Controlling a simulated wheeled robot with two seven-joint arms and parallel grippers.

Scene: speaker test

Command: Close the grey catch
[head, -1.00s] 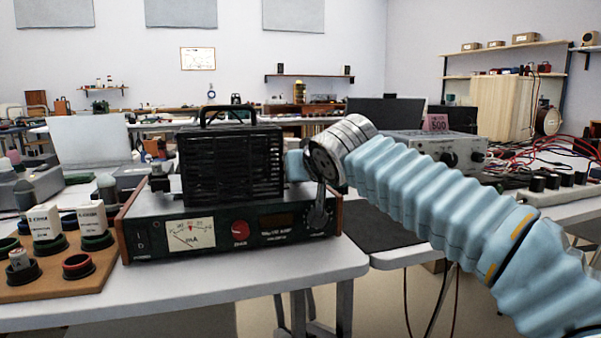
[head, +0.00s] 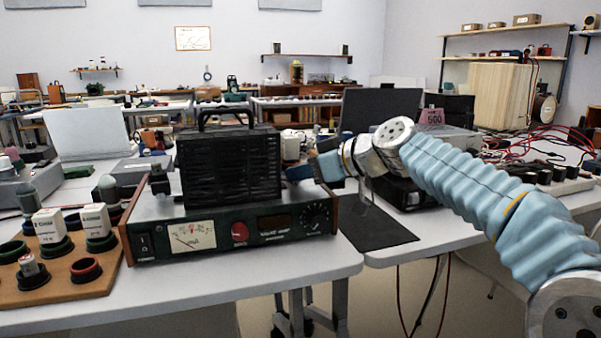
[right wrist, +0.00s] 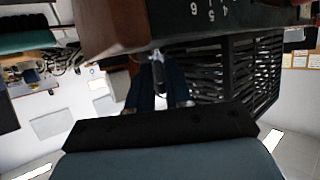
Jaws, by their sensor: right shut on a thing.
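The amplifier (head: 230,240) stands on the white table, with a black slatted cage (head: 230,170) on top. My right gripper (head: 297,172) reaches in from the right to the cage's lower right side, just above the amplifier's top. In the right wrist view the picture is upside down. There the blue fingers (right wrist: 160,92) are shut on a small grey-and-dark catch (right wrist: 157,65) by the cage, next to the amplifier's wooden end. The fingers hide part of the catch, and I cannot tell how far it is turned. A grey fitting (head: 158,182) shows at the cage's left side. My left gripper is not in view.
A wooden board (head: 75,285) with ringed sockets and white-boxed valves stands left of the amplifier. A black mat (head: 375,232) lies on the table to the right. Red cables (head: 500,140) tangle at the far right. The table front is clear.

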